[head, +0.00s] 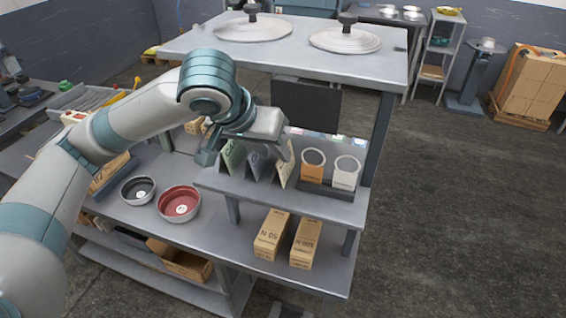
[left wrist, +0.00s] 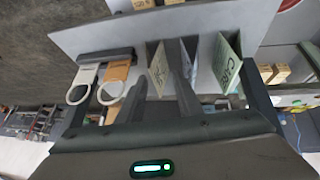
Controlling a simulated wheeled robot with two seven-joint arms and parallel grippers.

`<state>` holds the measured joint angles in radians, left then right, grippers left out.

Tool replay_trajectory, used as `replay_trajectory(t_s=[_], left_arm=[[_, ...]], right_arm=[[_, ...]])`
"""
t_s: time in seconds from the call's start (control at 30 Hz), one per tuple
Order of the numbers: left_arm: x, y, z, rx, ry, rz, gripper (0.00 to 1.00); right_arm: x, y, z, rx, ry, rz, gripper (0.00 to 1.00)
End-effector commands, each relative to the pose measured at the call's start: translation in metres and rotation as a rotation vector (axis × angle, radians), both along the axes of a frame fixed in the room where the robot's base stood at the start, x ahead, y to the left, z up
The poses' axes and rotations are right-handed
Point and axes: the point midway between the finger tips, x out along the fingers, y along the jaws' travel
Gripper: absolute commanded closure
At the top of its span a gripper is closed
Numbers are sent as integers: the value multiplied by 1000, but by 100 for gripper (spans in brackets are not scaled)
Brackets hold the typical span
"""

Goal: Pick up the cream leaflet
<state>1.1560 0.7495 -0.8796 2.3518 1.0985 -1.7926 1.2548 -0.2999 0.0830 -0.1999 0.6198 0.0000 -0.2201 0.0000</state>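The cream leaflet (head: 283,172) stands tilted on the small raised shelf in the head view, at the right end of a row with a grey-blue leaflet (head: 256,164) and a green leaflet (head: 233,156). In the left wrist view, the cream leaflet (left wrist: 158,68) shows between the two dark fingers of my left gripper (left wrist: 159,82). The fingers are apart, with a gap on both sides of it. In the head view, my left gripper (head: 283,153) is right above the leaflets and hides part of them. My right gripper is not in view.
An orange tag (head: 313,172) and a white tag (head: 345,178) with round loops stand close on the right. Below are two tan boxes (head: 272,235). A grey bowl (head: 138,190) and a red bowl (head: 179,203) are at left. A top shelf (head: 290,62) with lids overhangs behind.

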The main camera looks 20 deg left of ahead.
Motion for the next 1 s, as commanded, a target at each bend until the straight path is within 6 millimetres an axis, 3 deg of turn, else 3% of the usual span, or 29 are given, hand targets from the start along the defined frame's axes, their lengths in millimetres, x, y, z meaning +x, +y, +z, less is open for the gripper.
replay_trajectory(t_s=[0.47,0.8,1.0], left_arm=[[4,-2,-6,-1,2,0,68],[24,-9,-40,-1,4,1,68],[30,-10,-50,-1,1,-1,68]], right_arm=[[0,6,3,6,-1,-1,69],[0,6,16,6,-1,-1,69],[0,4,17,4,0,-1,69]])
